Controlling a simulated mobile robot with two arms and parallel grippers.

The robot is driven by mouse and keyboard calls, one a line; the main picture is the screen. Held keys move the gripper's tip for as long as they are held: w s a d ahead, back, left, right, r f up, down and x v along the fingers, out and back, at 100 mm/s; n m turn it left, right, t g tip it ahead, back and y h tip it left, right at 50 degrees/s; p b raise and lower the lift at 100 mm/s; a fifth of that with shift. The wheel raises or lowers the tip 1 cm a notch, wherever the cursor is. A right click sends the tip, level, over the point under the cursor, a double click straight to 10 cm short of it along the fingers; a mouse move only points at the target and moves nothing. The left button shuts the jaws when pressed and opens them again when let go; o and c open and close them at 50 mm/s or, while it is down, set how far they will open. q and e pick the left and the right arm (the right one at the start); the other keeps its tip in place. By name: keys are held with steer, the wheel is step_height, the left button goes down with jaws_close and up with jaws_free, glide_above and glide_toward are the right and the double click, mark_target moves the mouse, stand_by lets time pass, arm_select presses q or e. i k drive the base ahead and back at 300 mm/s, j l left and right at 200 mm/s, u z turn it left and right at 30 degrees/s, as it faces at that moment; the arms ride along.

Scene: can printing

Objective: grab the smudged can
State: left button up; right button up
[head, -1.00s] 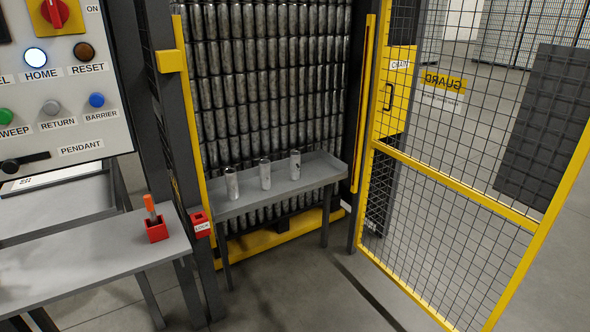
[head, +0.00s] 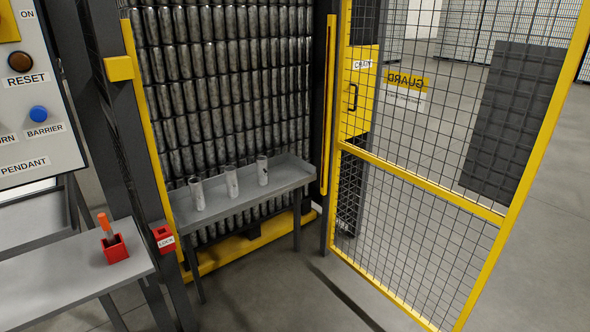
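Three cans stand upright in a row on a grey shelf table (head: 285,181) inside the machine opening. The left can (head: 197,193) looks mostly plain with faint marks. The middle can (head: 231,181) shows some dark marks. The right can (head: 262,170) also shows dark marks. They are too small to tell for sure which one is smudged. Neither of my grippers is in view.
A yellow mesh guard door (head: 440,190) stands open at right. A wall of stacked cans (head: 230,90) is behind the shelf. At left are a control panel (head: 35,110), a side table (head: 70,280), a red holder (head: 115,248) with an orange-handled item and a red lock box (head: 164,238). Grey floor in front is clear.

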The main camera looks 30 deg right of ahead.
mark_target(262, 168)
steer(key=i+l+z, duration=0.2)
steer(key=i, duration=0.2)
steer(key=i+l+z, duration=0.25)
steer(key=i, duration=0.2)
steer(key=i+l+z, duration=0.2)
steer(key=i, duration=0.25)
steer(key=j, duration=0.1)
